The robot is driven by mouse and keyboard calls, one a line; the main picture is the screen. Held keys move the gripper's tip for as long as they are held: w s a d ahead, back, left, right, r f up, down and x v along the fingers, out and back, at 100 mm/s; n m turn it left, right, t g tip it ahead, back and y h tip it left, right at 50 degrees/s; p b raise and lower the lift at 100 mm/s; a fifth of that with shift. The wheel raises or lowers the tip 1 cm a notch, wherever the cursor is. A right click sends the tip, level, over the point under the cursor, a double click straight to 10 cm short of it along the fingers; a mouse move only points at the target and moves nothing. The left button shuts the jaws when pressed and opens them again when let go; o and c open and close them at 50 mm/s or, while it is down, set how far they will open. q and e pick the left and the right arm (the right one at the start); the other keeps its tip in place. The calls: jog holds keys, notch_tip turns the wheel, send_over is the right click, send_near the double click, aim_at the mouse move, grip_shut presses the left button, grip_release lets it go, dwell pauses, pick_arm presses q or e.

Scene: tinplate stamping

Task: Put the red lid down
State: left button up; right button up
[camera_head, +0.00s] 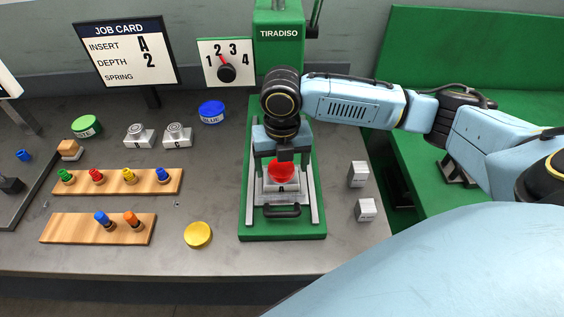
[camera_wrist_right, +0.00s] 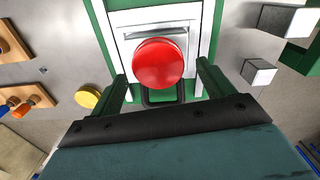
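The red lid (camera_head: 281,172) sits on a grey block marked with a letter, on the sliding carriage of the green press (camera_head: 285,230). In the right wrist view the round red lid (camera_wrist_right: 157,63) shows from above, on the pale block. My right gripper (camera_head: 283,158) is over the press, pointing down at the lid. Its two green-grey fingers (camera_wrist_right: 163,80) are spread wide, with gaps on both sides of the lid, so it looks open and empty. The lid's height relative to the fingertips is hard to judge. My left gripper is not in view.
A green lid (camera_head: 87,126), a blue lid (camera_head: 212,111) and a yellow lid (camera_head: 198,235) lie on the grey bench. Wooden racks (camera_head: 140,182) hold coloured stamps at left. Two metal blocks (camera_head: 358,174) stand right of the press. A job card (camera_head: 126,52) stands behind.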

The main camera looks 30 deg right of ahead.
aim_at(281, 170)
jog(key=shift+r, duration=0.1)
notch_tip(281, 170, up, 13)
jog(key=p, duration=0.1)
dwell(0.4)
